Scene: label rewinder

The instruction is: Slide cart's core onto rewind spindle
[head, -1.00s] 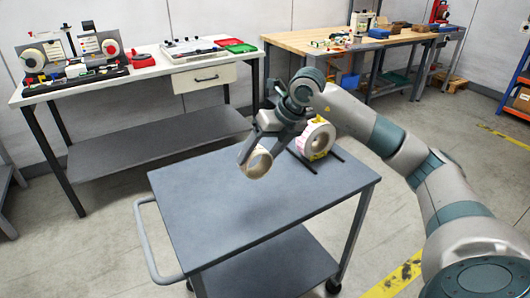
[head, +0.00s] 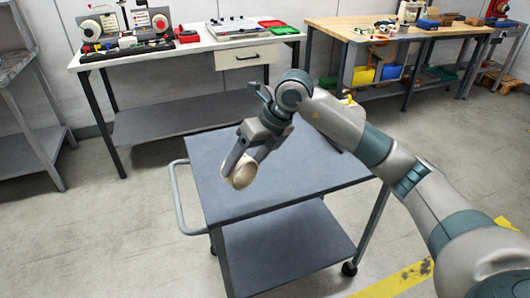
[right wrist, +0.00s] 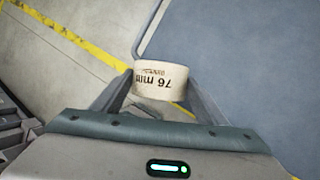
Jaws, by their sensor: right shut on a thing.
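My right gripper (head: 243,164) is shut on the core (head: 243,175), a short cream ring, and holds it above the left part of the grey cart (head: 300,184). In the right wrist view the core (right wrist: 160,80) sits between the two fingertips, with "76 mm" printed on its side. The label rewinder (head: 128,42) stands on the white bench at the back left. It has a white roll (head: 91,30) on its left and a red-and-white disc (head: 160,22) on its right. The rewind spindle is too small to make out. My left gripper is out of view.
The white bench (head: 200,46) also holds a flat tool case (head: 233,27) and red and green trays. A wooden bench (head: 350,27) stands at the back right. A grey shelf (head: 30,130) is at the far left. Open floor lies between cart and benches.

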